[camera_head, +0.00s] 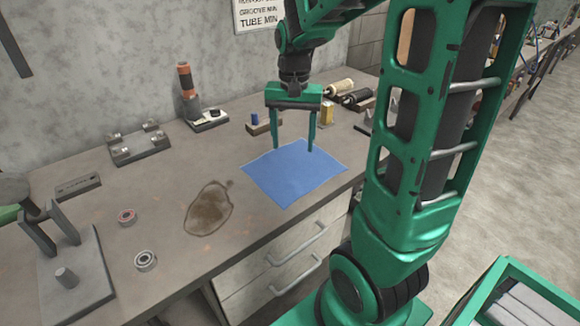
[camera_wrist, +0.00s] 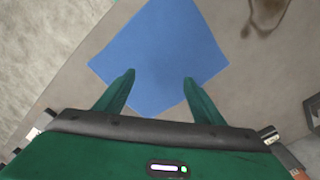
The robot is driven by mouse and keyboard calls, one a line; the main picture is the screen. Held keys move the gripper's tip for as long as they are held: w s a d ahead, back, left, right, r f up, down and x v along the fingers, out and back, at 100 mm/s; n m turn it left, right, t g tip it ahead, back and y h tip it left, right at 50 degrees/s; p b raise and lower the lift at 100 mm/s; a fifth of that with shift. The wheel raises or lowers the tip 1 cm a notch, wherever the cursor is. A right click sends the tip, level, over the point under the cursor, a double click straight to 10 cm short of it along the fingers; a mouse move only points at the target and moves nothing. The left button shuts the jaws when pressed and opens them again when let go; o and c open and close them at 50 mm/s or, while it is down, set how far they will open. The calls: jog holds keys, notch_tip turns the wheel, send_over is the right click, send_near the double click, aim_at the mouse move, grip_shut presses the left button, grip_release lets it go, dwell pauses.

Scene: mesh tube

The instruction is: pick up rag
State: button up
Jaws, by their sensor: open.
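A flat blue rag (camera_head: 296,174) lies on the grey workbench (camera_head: 110,190) near its front edge, to the right of a brown stain. My green gripper (camera_head: 294,147) points down over the rag's far part, with its two fingers spread apart and nothing between them. In the wrist view the rag (camera_wrist: 160,55) lies ahead of and between the open fingertips (camera_wrist: 158,78), which overlap its near edge. I cannot tell whether the fingertips touch the cloth.
A brown stain (camera_head: 208,208) marks the bench left of the rag. Two ring-shaped parts (camera_head: 146,261) and a metal fixture (camera_head: 72,275) stand further left. Drawers (camera_head: 290,260) lie below.

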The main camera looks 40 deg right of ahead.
jog(key=shift+s+f, duration=0.15)
jog(key=shift+f, duration=2.95)
jog(key=shift+s+f, duration=0.1)
grip_shut()
notch_tip(320, 180, up, 12)
jog(key=shift+w, duration=0.2)
jog(key=shift+r, duration=0.25)
notch_tip(320, 180, up, 9)
send_over(294, 168)
jog(key=shift+w+f, duration=0.1)
jog(key=shift+w, duration=0.2)
